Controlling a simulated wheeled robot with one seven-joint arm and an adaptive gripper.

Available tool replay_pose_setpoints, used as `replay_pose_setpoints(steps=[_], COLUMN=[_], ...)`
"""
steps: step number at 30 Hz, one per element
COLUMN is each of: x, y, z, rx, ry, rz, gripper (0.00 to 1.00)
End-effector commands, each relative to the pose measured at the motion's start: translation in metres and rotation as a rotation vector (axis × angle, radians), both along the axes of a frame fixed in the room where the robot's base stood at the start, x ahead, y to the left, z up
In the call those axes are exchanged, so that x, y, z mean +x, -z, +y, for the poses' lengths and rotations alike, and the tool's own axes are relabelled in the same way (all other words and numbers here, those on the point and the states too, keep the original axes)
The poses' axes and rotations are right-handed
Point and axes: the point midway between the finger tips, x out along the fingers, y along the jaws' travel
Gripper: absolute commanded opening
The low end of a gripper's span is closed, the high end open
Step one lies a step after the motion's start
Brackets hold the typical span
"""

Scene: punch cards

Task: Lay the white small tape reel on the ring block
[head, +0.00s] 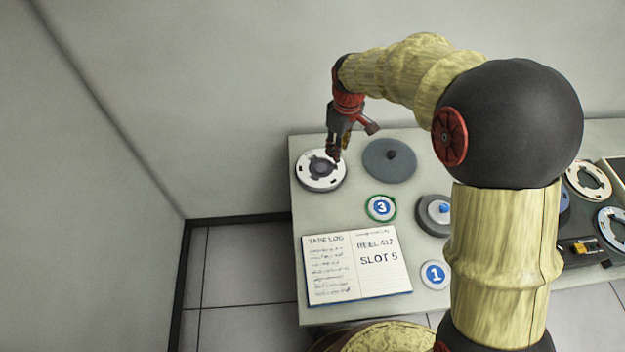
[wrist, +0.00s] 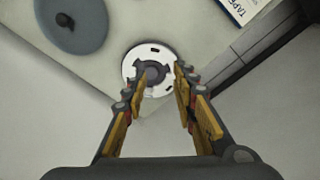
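A white tape reel (head: 320,182) with a dark hub sits at the back left corner of the table. It also shows in the wrist view (wrist: 134,62), beyond my fingertips. My gripper (head: 336,156) points down at the reel's right side in the head view. In the wrist view my gripper (wrist: 160,78) has its fingers apart, with the hub seen between the tips; I cannot tell whether they touch it. A round grey block (head: 426,222) with a blue centre stands partly behind my arm; I cannot tell for sure that it is the ring block.
A flat grey disc (head: 378,168) with a knob lies right of the reel. An open log book (head: 350,285) and round markers 3 (head: 381,208) and 1 (head: 435,275) lie nearer. Other reels (head: 588,181) are at the right. A wall is behind the table.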

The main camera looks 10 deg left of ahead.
Motion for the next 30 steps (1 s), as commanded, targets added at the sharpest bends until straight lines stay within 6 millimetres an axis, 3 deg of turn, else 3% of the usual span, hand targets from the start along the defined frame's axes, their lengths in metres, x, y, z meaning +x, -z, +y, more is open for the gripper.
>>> replay_pose_setpoints(steps=[3, 9, 15, 23, 30], x=[0.013, 0.020, 0.021, 0.021, 0.020], y=[0.047, 0.102, 0.122, 0.137, 0.161], z=[0.035, 0.070, 0.081, 0.081, 0.080], rx=[-0.025, -0.047, -0.054, -0.054, -0.055], ry=[-0.115, -0.246, -0.288, -0.288, -0.288], rz=[0.045, 0.085, 0.097, 0.097, 0.097], gripper=[0.28, 0.28, 0.28, 0.28, 0.28])
